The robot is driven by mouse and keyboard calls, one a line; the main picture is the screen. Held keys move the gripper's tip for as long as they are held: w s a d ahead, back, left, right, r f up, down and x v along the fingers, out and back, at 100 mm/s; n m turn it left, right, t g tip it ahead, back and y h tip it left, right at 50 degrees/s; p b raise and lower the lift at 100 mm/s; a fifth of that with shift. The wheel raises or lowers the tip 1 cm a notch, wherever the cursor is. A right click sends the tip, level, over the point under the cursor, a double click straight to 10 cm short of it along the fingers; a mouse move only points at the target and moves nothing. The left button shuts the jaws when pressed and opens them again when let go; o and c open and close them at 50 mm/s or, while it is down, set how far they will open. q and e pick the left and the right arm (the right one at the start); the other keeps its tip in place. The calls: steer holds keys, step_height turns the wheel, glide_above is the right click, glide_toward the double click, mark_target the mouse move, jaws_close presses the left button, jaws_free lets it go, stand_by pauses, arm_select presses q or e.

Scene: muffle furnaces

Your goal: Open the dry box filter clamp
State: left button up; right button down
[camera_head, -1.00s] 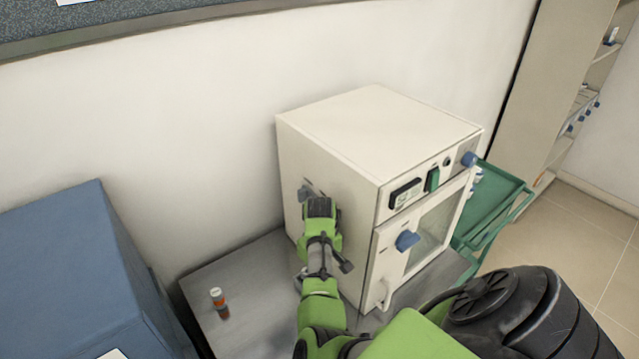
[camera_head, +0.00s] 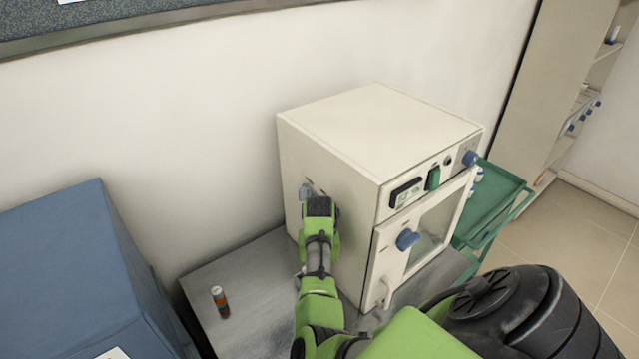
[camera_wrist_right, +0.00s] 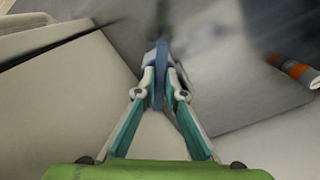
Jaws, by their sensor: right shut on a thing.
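The dry box (camera_head: 345,165) is a cream cabinet on a grey table, with a windowed front door, blue knobs and a small display. The filter clamp (camera_head: 306,191) is a small grey-blue part on its left side wall, mostly hidden behind my right gripper (camera_head: 318,203). In the right wrist view my right gripper (camera_wrist_right: 160,88) has its fingertips shut on the blue-grey clamp piece (camera_wrist_right: 162,55). That view is blurred, so I cannot tell the clamp's exact position. My left gripper is in neither view.
A blue box (camera_head: 65,265) is at the left. A green trolley (camera_head: 490,205) stands behind right.

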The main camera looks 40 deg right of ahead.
steer(key=m, duration=0.5)
steer(key=shift+w+m, duration=0.15)
steer(key=shift+m, duration=0.15)
steer(key=m, duration=0.5)
steer(key=shift+w, duration=0.15)
steer(key=shift+r+m, duration=0.1)
steer(key=shift+m, duration=0.2)
steer(key=c, duration=2.1)
jaws_free()
step_height(320, 180, up, 12)
steer(key=shift+a, duration=0.1)
